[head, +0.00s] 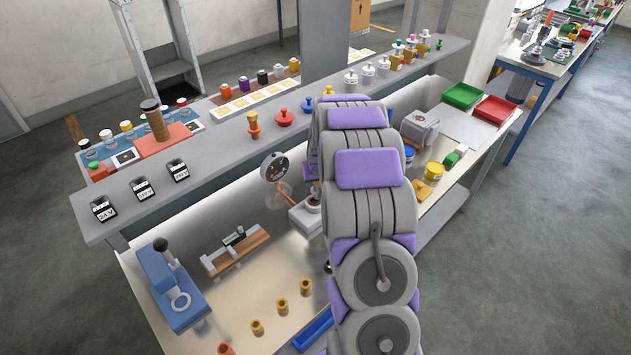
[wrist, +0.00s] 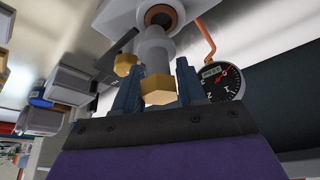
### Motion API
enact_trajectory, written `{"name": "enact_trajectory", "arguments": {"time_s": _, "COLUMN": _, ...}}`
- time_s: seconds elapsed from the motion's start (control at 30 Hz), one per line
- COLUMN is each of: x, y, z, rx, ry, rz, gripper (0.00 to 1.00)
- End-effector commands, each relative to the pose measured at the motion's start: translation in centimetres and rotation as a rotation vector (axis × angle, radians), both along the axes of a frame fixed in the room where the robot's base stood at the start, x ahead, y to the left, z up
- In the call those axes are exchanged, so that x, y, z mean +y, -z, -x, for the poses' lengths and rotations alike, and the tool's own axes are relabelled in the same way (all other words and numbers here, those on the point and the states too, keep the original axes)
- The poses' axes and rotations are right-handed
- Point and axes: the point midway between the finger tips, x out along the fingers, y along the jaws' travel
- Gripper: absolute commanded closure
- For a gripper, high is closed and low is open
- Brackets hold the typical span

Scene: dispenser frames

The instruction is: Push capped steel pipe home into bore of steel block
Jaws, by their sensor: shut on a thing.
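In the wrist view the grey steel pipe (wrist: 153,50) with its brass hex cap (wrist: 158,86) stands between the dark blue fingers of my gripper (wrist: 158,78), which is shut on it. The pipe's far end points at the round, copper-rimmed bore (wrist: 160,16) in the pale steel block (wrist: 122,12). The far end is at or just short of the bore mouth; I cannot tell whether it has entered. In the head view the block (head: 304,218) shows at the left edge of my arm, which hides my gripper and the pipe.
A dial gauge (wrist: 221,82) on a copper tube stands right of my gripper; it also shows in the head view (head: 273,166). Another brass hex fitting (wrist: 125,64) is left of the pipe. A blue press (head: 170,285) and several brass cylinders stand on the bench's left side. A long shelf (head: 222,135) runs behind.

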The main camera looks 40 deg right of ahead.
Motion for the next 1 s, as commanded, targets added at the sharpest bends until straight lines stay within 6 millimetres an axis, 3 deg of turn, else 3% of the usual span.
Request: {"name": "enact_trajectory", "arguments": {"time_s": 1.0, "x": 0.66, "y": -0.07, "z": -0.07, "rx": -0.002, "ry": -0.001, "rz": 0.006, "gripper": 0.93}}
